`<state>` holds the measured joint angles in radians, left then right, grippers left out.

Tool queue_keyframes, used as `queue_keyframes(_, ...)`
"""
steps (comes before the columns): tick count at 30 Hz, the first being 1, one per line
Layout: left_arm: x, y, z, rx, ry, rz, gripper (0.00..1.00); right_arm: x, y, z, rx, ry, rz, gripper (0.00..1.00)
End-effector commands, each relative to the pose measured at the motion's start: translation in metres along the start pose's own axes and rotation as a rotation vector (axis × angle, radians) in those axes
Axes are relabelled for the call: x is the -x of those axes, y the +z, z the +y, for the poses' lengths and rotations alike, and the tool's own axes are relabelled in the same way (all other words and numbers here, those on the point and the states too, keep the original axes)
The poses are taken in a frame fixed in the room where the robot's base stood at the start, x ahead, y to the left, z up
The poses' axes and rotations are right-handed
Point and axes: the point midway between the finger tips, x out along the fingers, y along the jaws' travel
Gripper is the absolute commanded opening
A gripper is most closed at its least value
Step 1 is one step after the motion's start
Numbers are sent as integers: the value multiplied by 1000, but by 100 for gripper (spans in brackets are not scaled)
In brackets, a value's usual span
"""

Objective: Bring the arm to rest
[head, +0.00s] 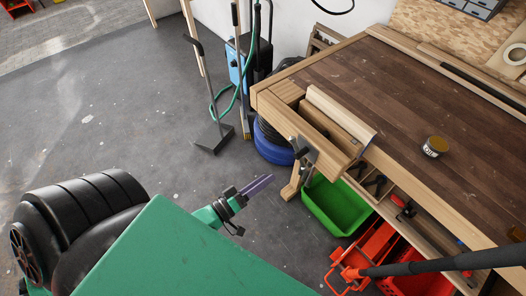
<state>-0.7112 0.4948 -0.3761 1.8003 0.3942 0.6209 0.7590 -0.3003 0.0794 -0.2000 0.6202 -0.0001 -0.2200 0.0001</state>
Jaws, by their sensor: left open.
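My left gripper (259,185) is in the middle of the head view, at the end of my green arm that comes in from the lower left. Its two thin purple fingers point to the upper right. They look close together from this angle, but the jaws are open, and I see nothing between them. It is in front of the grey floor, apart from the workbench (420,95) in the picture. My right gripper does not show.
The bench vise (335,116) is at the bench corner. A small tin (435,147) stands on the bench top. A green bin (335,203) and red crate (410,275) are below. An orange-ended black bar (430,265) crosses the lower right. Open floor (110,120) lies left.

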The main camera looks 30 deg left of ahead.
Motion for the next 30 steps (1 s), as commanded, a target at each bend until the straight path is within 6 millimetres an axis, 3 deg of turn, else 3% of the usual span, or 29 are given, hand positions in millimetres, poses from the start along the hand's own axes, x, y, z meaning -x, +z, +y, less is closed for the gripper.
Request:
queue_keyframes(12, 0, 2, -6, -15, -14, -7, 62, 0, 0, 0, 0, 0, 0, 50)
queue_keyframes(14, 2, 8, -23, -59, -57, -32, 62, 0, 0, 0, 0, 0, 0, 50)
queue_keyframes(17, 13, 28, -82, -207, -209, -129, 62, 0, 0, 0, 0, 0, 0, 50)
queue_keyframes(20, 46, 61, -162, -394, -424, -311, 62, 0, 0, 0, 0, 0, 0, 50)
queue_keyframes(21, 64, 76, -192, -460, -508, -403, 62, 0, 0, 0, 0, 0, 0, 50)
queue_keyframes(24, 123, 118, -252, -588, -691, -674, 62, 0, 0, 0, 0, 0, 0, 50)
queue_keyframes(27, 185, 159, -282, -657, -801, -962, 62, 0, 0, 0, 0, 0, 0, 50)
queue_keyframes(30, 229, 187, -288, -681, -840, -1171, 62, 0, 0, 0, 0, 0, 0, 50)
